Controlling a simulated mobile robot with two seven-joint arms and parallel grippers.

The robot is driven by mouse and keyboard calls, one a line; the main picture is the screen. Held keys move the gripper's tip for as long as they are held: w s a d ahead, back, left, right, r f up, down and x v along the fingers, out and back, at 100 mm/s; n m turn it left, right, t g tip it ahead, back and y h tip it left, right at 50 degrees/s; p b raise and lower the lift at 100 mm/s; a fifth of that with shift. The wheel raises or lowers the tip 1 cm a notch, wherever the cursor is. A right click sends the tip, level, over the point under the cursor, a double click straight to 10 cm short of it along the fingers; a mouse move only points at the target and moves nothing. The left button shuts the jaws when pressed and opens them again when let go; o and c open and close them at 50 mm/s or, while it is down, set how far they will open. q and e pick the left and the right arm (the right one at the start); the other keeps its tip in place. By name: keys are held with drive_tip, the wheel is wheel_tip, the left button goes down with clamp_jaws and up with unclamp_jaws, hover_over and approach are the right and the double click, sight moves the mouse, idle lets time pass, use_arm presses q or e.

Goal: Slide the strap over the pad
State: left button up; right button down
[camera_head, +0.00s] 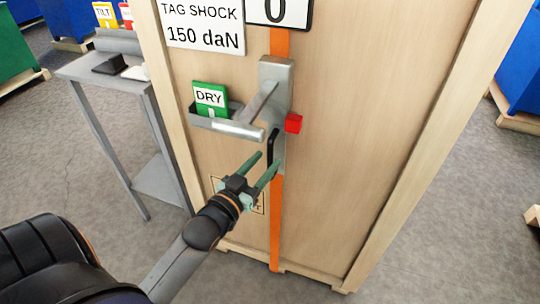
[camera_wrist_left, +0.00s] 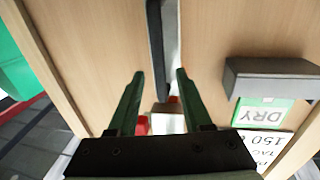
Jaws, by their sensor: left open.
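An orange strap (camera_head: 276,235) runs down the face of a wooden crate (camera_head: 350,150). A grey metal fitting (camera_head: 276,75) with a lever sits over the strap, and a small red block (camera_head: 294,123) is at its right side. I cannot tell which part is the pad. A black handle (camera_head: 271,145) hangs at the fitting's lower part; it also shows in the left wrist view (camera_wrist_left: 156,50). My left gripper (camera_head: 266,162) is open and empty, its fingertips just below and around the black handle, apparently not gripping it. My right gripper is not in view.
A grey tray (camera_head: 228,127) on the crate holds a green DRY card (camera_head: 210,98), left of the fitting. A grey side table (camera_head: 85,68) with a black item (camera_head: 109,64) stands at left. Blue and green bins stand behind. Floor at right is mostly clear.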

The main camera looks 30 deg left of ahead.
use_arm(q)
drive_tip(key=shift+w, duration=1.45)
clamp_jaws()
idle(0.4)
